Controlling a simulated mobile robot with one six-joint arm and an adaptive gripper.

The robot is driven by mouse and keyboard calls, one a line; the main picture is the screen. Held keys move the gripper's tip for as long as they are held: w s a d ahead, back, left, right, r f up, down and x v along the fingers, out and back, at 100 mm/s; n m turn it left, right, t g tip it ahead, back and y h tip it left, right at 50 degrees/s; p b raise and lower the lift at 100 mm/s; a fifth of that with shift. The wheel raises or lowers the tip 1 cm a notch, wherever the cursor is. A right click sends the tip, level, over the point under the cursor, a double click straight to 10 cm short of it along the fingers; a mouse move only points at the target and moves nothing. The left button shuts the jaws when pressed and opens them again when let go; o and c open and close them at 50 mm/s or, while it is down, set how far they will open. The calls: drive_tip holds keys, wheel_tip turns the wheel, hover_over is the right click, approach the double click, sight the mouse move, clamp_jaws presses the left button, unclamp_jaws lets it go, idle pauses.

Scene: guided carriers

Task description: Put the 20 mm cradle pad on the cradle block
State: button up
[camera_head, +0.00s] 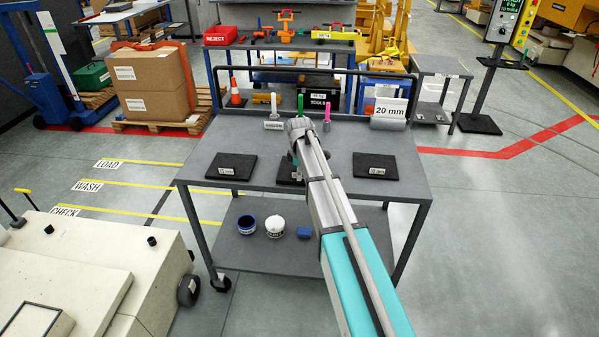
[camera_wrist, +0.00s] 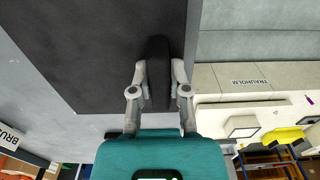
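My gripper (camera_wrist: 160,88) is over the table's middle, at the far end of my arm, and its fingers are hidden in the head view. In the wrist view the fingers stand close on both sides of a dark, round-ended piece (camera_wrist: 158,60), which reaches past the fingertips; I cannot tell whether it is the cradle pad. A white "20 mm" sign (camera_head: 390,110) stands at the table's back right. A grey rounded piece with a label (camera_head: 273,125) lies at the back left. I cannot make out the cradle block for certain.
The grey table (camera_head: 335,152) bears black labelled mats at left (camera_head: 231,166), middle, partly behind my arm (camera_head: 286,172), and right (camera_head: 375,165). White (camera_head: 273,104), green (camera_head: 300,103) and pink (camera_head: 326,113) upright handles stand along the back. A cream machine (camera_head: 90,262) is at left.

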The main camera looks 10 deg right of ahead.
clamp_jaws()
drive_tip(key=shift+w+r, duration=0.1)
wheel_tip(320, 180, up, 3)
drive_tip(key=p, duration=0.3)
drive_tip(key=s+a+r+p, duration=0.3)
drive_tip(key=s+r+p, duration=0.6)
drive_tip(key=s, duration=0.4)
drive_tip(key=shift+s+a+r+p, duration=0.3)
drive_tip(key=shift+r+p, duration=0.05)
drive_tip(key=shift+p, duration=0.15)
drive_tip(key=shift+r, duration=0.1)
idle(0.4)
drive_tip(key=shift+r+p, duration=2.45)
drive_tip(key=shift+p, duration=0.05)
